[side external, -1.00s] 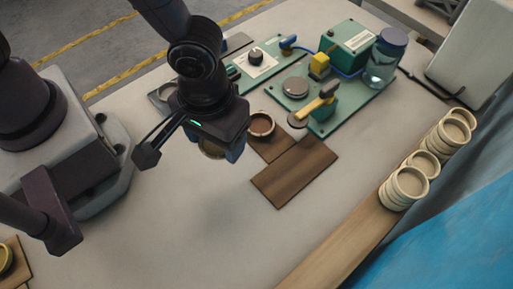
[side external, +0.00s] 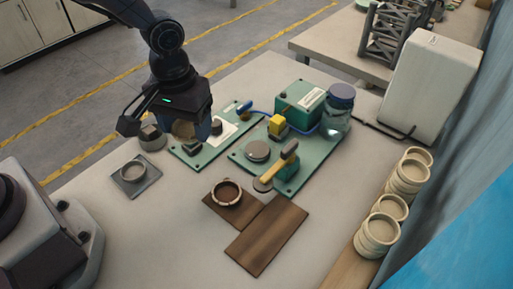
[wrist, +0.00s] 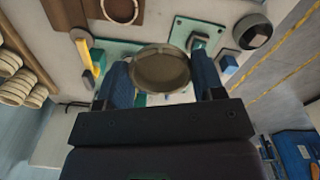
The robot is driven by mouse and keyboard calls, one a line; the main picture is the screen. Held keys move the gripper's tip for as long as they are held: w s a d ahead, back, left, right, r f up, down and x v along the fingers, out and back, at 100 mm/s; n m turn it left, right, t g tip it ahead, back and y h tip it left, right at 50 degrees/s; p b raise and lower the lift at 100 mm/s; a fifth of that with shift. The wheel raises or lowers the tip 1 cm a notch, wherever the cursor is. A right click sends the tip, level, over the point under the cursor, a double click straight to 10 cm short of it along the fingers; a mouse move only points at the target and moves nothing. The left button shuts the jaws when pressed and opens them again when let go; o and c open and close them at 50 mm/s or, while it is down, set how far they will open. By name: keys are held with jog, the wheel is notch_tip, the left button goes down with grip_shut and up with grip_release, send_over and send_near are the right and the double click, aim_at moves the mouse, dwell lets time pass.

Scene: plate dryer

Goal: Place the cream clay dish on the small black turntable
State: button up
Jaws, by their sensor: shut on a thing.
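The cream clay dish (wrist: 160,70) is tilted between the two blue fingers of my gripper (wrist: 163,80) in the wrist view. In the side view the dish (side external: 183,130) is held in the air near the left green board. My gripper is shut on it. I cannot tell for certain which round piece is the small black turntable. A small black round piece (side external: 216,127) stands on a white panel just right of the gripper. A flat grey disc (side external: 258,150) sits on the other green board.
A ring on a dark square plate (side external: 133,173) and a dark cylinder (side external: 152,138) stand at the left. A brown ring dish (side external: 227,193) rests on brown boards. A yellow-handled lever (side external: 280,165) and a jar (side external: 339,108) stand on the right. Stacked cream dishes (side external: 379,235) line the right edge.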

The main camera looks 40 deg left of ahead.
jog(key=shift+w+r+m, duration=0.25)
jog(key=shift+w+m, duration=0.15)
jog(key=shift+m, duration=0.1)
jog(key=shift+w+r+m, duration=0.1)
jog(key=shift+m, duration=0.5)
jog(key=w+d+f, duration=0.3)
jog(key=w+f, duration=0.1)
jog(key=w, duration=0.4)
send_over(256, 150)
jog(key=f, duration=0.5)
jog(key=shift+s+f, duration=0.15)
jog(key=shift+s, duration=0.05)
jog(key=shift+w+f, duration=0.2)
jog(key=shift+f, duration=0.1)
jog(key=shift+w+f, duration=0.1)
jog(key=shift+f, duration=1.45)
jog(key=shift+f, duration=0.1)
jog(key=o, duration=0.9)
